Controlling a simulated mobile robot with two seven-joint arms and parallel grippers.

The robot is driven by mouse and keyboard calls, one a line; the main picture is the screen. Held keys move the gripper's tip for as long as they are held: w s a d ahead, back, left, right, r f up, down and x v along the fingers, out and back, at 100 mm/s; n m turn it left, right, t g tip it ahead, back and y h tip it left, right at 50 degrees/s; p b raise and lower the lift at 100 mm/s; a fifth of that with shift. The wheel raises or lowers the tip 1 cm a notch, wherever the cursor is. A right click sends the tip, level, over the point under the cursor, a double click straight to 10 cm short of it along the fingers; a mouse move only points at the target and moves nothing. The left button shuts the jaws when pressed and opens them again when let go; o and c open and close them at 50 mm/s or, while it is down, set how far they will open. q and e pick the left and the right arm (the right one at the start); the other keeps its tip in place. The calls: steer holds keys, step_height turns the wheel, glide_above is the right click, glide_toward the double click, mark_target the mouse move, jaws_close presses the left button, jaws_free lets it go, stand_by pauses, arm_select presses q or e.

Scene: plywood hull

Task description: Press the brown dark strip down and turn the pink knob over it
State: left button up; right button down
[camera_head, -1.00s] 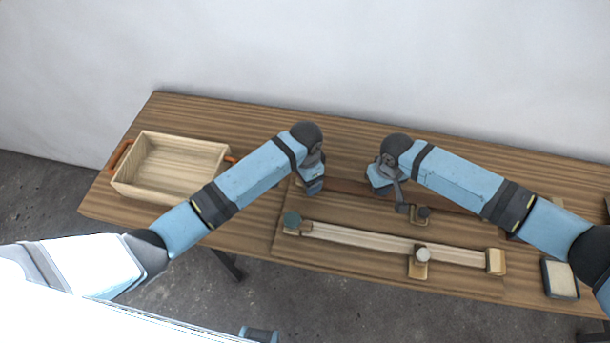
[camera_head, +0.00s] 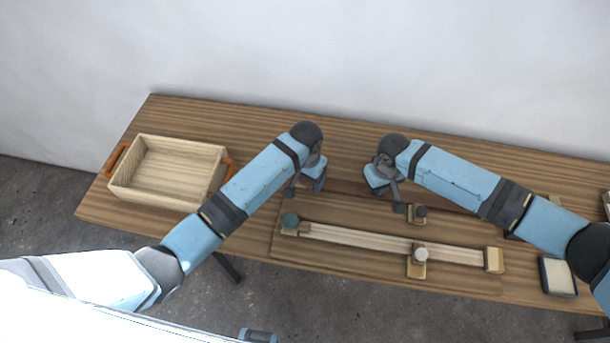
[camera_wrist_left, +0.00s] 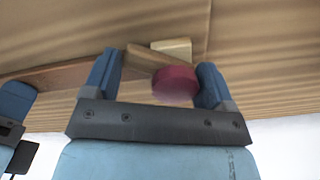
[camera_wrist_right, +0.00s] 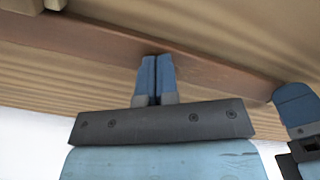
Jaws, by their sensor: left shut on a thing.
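The brown dark strip (camera_wrist_right: 215,68) lies along the board in the right wrist view; it also shows in the left wrist view (camera_wrist_left: 55,77). In the head view my arms hide most of it. The pink knob (camera_wrist_left: 175,85) sits on a wooden turn piece (camera_wrist_left: 146,59) near the strip's end. My left gripper (camera_wrist_left: 157,75) has its fingers on either side of the knob and is shut on it. My right gripper (camera_wrist_right: 155,62) is shut with nothing between its fingers, its tips at the strip. I cannot tell how firmly they touch it.
A pale strip (camera_head: 355,236) lies in front, with a green knob (camera_head: 290,220), a white knob (camera_head: 421,254) and an end block (camera_head: 494,260). A dark grey knob (camera_head: 420,211) stands behind it. A wooden tray (camera_head: 117,190) is at left, a small box (camera_head: 558,277) at right.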

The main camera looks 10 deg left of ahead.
arm_select(q)
steer(key=shift+w+r+n, duration=0.1)
steer(key=shift+w+n, duration=0.15)
steer(key=shift+n, duration=1.15)
steer(key=shift+d, duration=0.1)
steer(key=n, duration=0.2)
steer(key=shift+w+n, duration=0.2)
steer(key=shift+n, duration=0.2)
steer(key=o, duration=0.8)
steer(key=shift+s, duration=0.1)
steer(key=shift+o, duration=0.2)
steer(key=shift+r, duration=0.1)
steer(key=shift+r, duration=3.35)
steer(key=shift+r, duration=0.1)
